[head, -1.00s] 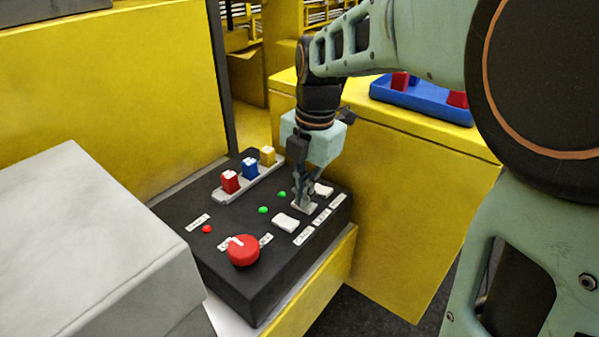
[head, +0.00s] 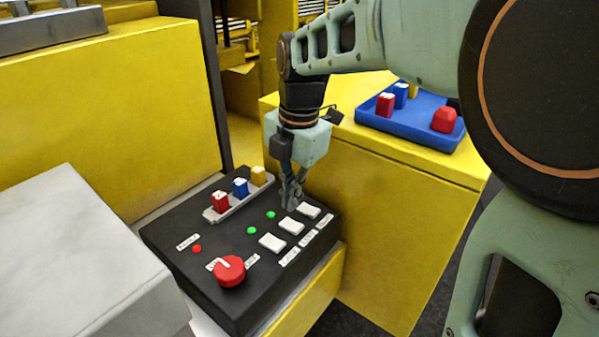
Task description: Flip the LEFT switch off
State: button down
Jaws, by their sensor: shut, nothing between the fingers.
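A black control panel (head: 190,285) carries a row of three white switches. The leftmost in the picture is the near switch (head: 272,242), then the middle switch (head: 291,225), then the far switch (head: 308,211). White labels (head: 289,257) lie beside them, too small to read surely. My gripper (head: 290,203) points down, shut and empty, just behind the middle and far switches. I cannot tell whether its tips touch the panel. A red light (head: 197,249) and two green lights (head: 253,230) show on the panel.
A red knob (head: 229,271) sits at the panel's near end. A rack with red, blue and yellow blocks (head: 240,188) stands along its back edge. A grey box (head: 80,250) is at left. A blue tray (head: 408,125) with blocks lies on the yellow cabinet (head: 400,220).

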notch_tip(320, 180, up, 9)
jog(key=shift+w+a, duration=0.2)
jog(key=shift+a, duration=0.15)
